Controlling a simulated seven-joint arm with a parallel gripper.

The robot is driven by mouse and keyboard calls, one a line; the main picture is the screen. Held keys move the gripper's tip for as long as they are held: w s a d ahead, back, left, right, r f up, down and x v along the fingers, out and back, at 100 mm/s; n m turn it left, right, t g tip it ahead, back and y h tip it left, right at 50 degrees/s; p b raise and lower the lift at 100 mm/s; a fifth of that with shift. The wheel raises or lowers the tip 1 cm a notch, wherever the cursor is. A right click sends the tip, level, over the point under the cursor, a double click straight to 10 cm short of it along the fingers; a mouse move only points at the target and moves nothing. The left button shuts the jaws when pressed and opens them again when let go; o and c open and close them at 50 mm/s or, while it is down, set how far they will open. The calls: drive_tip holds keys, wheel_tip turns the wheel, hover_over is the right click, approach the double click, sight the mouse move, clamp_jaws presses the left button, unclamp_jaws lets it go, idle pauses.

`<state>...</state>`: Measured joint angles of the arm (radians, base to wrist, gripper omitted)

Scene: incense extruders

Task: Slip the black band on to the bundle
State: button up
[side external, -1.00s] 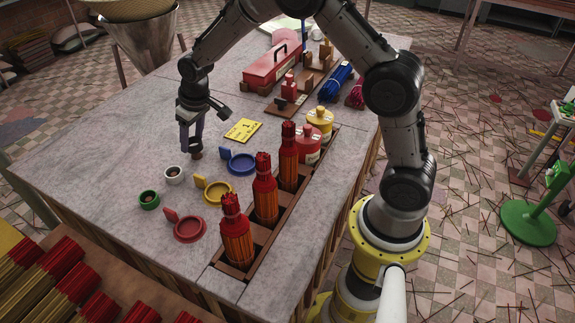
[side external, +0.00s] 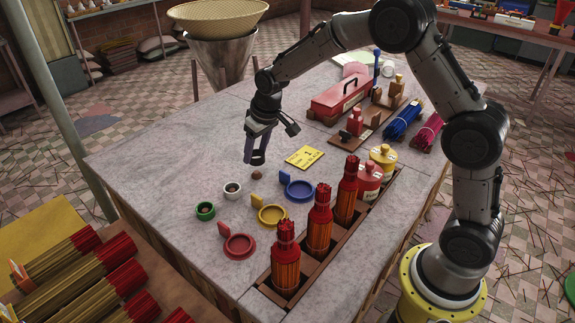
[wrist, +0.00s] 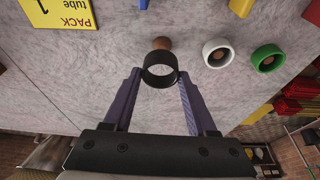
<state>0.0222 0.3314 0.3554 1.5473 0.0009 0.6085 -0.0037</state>
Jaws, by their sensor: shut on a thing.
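My gripper (side external: 256,153) is shut on the black band (side external: 258,159) and holds it above the table. In the wrist view, the black band (wrist: 160,84) sits between the two purple fingers of my gripper (wrist: 159,75), its round opening visible. A small brown peg (side external: 257,175) shows bare on the table below it. Three upright red-topped stick bundles stand in a wooden rack to the right: near (side external: 286,265), middle (side external: 319,230) and far (side external: 346,203). The band is apart from all of them.
A white band (side external: 232,191) and a green band (side external: 206,211) stand on the table. Red (side external: 239,246), yellow (side external: 272,215) and blue (side external: 299,189) rings with tabs lie before the rack (side external: 312,263). A yellow card (side external: 305,157) and red box (side external: 343,98) lie behind.

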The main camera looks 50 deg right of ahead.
drive_tip(key=s+d+r, duration=0.3)
drive_tip(key=s+r, duration=0.8)
drive_tip(key=s, duration=0.2)
wheel_tip(320, 180, up, 4)
hover_over(351, 157)
drive_tip(key=shift+w, duration=0.1)
drive_tip(key=shift+s+f, duration=0.15)
drive_tip(key=shift+s, duration=0.3)
drive_tip(key=shift+f, duration=1)
drive_tip(key=shift+f, duration=1.45)
drive_tip(key=o, duration=0.9)
